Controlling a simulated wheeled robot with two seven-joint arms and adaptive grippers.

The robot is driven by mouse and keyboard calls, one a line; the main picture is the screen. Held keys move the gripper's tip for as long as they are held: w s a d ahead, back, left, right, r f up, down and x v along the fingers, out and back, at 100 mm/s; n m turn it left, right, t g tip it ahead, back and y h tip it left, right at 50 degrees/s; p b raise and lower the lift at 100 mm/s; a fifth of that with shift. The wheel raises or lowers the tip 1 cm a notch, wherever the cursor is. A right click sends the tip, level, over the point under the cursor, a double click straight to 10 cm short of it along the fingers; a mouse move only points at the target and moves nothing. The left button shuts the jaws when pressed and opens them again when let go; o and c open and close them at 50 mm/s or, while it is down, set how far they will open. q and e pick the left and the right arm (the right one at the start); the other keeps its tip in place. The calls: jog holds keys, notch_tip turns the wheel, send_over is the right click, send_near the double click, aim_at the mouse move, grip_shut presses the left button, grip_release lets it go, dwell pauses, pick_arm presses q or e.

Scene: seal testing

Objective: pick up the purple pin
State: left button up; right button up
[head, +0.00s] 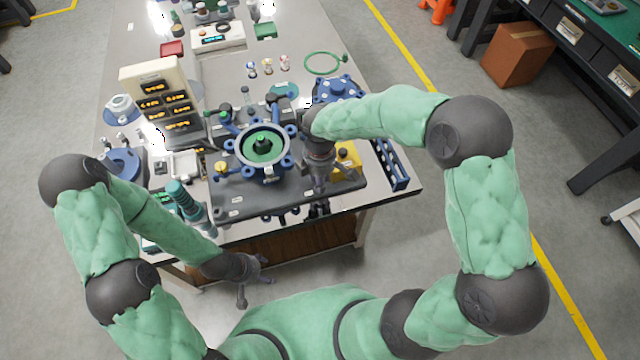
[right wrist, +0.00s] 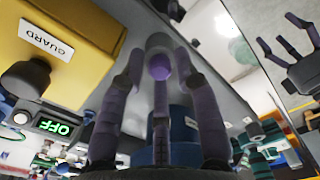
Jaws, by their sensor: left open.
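In the right wrist view a small round purple thing, which looks like the purple pin's head (right wrist: 160,66), shows between the fingertips of my right gripper (right wrist: 159,75). The fingers stand apart around it with gaps visible; I cannot tell how far it is beyond the tips. In the head view my right gripper (head: 317,205) points down at the front right of the dark fixture plate, and the pin cannot be made out there. My left gripper (head: 257,283) is open and empty, off the table's front edge. It also shows in the right wrist view (right wrist: 285,45).
A yellow block (head: 347,163) labelled GUARD stands close beside my right gripper. A blue ring fixture with a green centre (head: 263,145) stands to the left of it. A blue rack (head: 390,163) is at the table's right edge. A green cylinder (head: 183,198) stands near my left forearm.

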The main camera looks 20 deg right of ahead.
grip_shut()
jog(key=shift+r, duration=0.1)
jog(key=shift+r, duration=0.1)
